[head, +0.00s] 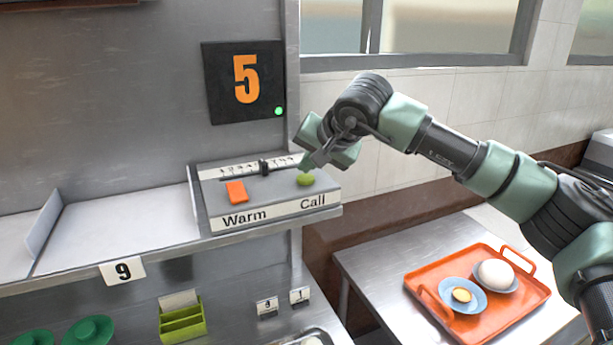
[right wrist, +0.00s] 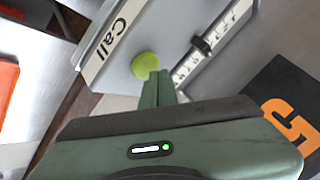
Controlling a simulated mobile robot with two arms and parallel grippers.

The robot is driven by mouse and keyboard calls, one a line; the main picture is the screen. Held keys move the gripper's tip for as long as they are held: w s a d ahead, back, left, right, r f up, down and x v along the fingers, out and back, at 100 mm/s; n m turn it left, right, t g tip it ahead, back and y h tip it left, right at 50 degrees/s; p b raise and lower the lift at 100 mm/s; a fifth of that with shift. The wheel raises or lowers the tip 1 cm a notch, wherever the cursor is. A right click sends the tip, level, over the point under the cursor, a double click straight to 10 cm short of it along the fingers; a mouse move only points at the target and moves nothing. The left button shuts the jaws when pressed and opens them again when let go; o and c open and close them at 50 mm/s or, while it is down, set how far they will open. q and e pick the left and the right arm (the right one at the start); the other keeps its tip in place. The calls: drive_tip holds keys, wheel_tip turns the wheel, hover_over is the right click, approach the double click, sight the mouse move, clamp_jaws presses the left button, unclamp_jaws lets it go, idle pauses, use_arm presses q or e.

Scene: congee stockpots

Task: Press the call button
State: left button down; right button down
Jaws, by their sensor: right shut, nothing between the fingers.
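The call button is a round green button (head: 305,180) above the word "Call" on the grey control panel (head: 270,213). It also shows in the right wrist view (right wrist: 145,65), just beyond my fingertips. My right gripper (head: 308,164) is shut and empty, close above the green button. In the right wrist view its closed fingers (right wrist: 157,75) point at the button's near edge. I cannot tell whether they touch it. My left gripper is not in view.
An orange square button (head: 236,192) marked "Warm" and a numbered slider (head: 262,167) share the panel. A black sign with an orange 5 (head: 244,82) hangs behind. An orange tray (head: 430,308) with dishes stands on the lower table at right.

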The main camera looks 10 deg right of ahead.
sight(308, 179)
drive_tip(key=shift+r+p, duration=1.85)
drive_tip(key=shift+r, duration=1.2)
drive_tip(key=shift+f, duration=0.1)
